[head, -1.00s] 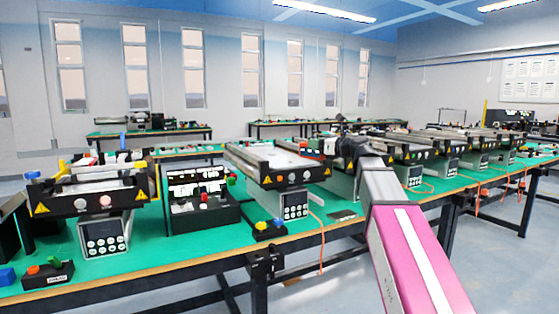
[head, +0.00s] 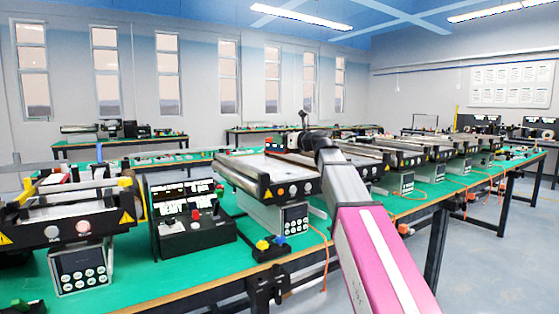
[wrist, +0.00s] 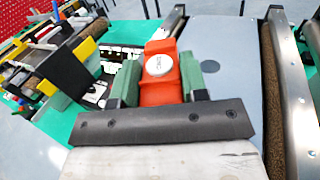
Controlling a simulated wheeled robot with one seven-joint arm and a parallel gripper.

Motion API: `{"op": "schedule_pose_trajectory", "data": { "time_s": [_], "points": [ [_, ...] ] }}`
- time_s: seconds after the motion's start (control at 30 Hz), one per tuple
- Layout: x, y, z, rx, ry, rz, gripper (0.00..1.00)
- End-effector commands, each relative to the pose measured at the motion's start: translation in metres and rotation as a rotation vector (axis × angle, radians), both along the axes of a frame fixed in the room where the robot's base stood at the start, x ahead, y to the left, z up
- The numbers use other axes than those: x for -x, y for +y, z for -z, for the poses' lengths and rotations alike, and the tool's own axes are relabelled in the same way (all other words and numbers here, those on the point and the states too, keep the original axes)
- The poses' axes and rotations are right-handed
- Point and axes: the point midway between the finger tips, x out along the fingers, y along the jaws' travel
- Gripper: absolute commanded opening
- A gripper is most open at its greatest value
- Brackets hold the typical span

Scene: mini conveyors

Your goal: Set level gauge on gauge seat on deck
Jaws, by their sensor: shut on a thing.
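The level gauge (wrist: 160,72) appears to be the orange-red block with a round white dial in the wrist view. My gripper (wrist: 152,88) has its green fingers closed on the block's two sides. The block's lower part is hidden by the gripper body. In the head view, my gripper is near the deck of the middle conveyor (head: 250,166), largely hidden behind my own wrist; a small red patch shows there. In the wrist view a smooth grey-blue deck (wrist: 228,60) lies below and right of the gauge.
A metal side rail (wrist: 284,110) runs along the deck's right side. A black unit with yellow corners (wrist: 72,65) is at left in the wrist view. Another conveyor (head: 75,205) and a black panel box (head: 190,237) stand left on the green table. More conveyors line the right.

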Motion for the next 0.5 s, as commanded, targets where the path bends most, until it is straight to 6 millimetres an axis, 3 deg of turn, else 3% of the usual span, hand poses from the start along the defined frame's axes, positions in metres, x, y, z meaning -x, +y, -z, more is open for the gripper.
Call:
{"op": "schedule_pose_trajectory", "data": {
  "time_s": [0.03, 0.2, 0.33, 0.5],
  "points": [
    [-0.015, 0.001, 0.006, -0.001, 0.003, 0.000, 0.04],
    [-0.046, 0.001, 0.025, 0.000, 0.002, 0.000, 0.04],
    [-0.061, 0.001, 0.035, -0.001, 0.002, -0.001, 0.04],
    [-0.067, 0.001, 0.041, -0.001, -0.001, 0.000, 0.04]
  ]
}}
